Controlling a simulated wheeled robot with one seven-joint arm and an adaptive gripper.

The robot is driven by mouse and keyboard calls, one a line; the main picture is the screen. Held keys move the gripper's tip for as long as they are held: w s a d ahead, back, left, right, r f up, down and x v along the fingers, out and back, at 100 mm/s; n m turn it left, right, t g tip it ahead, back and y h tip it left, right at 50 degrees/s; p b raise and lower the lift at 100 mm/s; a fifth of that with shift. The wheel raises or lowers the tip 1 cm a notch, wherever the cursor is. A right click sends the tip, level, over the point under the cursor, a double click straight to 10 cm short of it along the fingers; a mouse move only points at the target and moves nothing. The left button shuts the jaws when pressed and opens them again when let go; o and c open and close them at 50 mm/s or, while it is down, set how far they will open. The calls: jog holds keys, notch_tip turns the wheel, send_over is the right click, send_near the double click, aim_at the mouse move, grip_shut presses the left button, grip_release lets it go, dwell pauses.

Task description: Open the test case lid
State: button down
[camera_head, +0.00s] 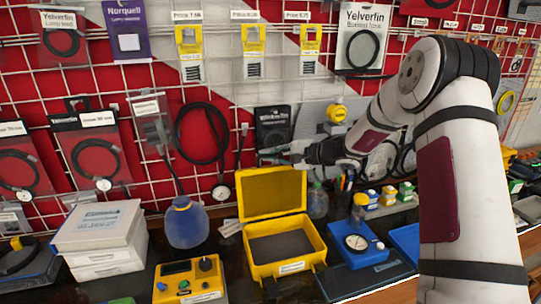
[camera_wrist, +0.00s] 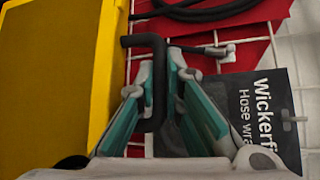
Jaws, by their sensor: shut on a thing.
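The yellow test case (camera_head: 287,262) stands on the dark bench with its lid (camera_head: 272,192) raised, nearly upright and leaning back. The open case shows a dark grey inside. The lid also fills the left of the wrist view (camera_wrist: 55,75). My gripper (camera_head: 277,154) is just above the lid's top edge, reaching in from the right. In the wrist view, the teal fingers (camera_wrist: 162,75) are close around a black bent bar (camera_wrist: 157,60), which looks like the lid's handle.
A blue flask (camera_head: 187,224) and white boxes (camera_head: 102,240) stand left of the case. A yellow meter (camera_head: 190,283) is in front left. A blue gauge box (camera_head: 355,244) and a clear bottle (camera_head: 317,201) are to the right. A grid wall with hanging packets is close behind.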

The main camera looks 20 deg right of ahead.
jog(key=s, duration=0.1)
jog(key=s+p, duration=0.1)
jog(key=s, duration=0.2)
jog(key=shift+d+r+p, duration=0.1)
jog(key=shift+r+p, duration=0.2)
jog(key=shift+p, duration=0.1)
jog(key=c, duration=2)
grip_release()
jog(key=shift+o, duration=0.2)
jog(key=v, duration=1.2)
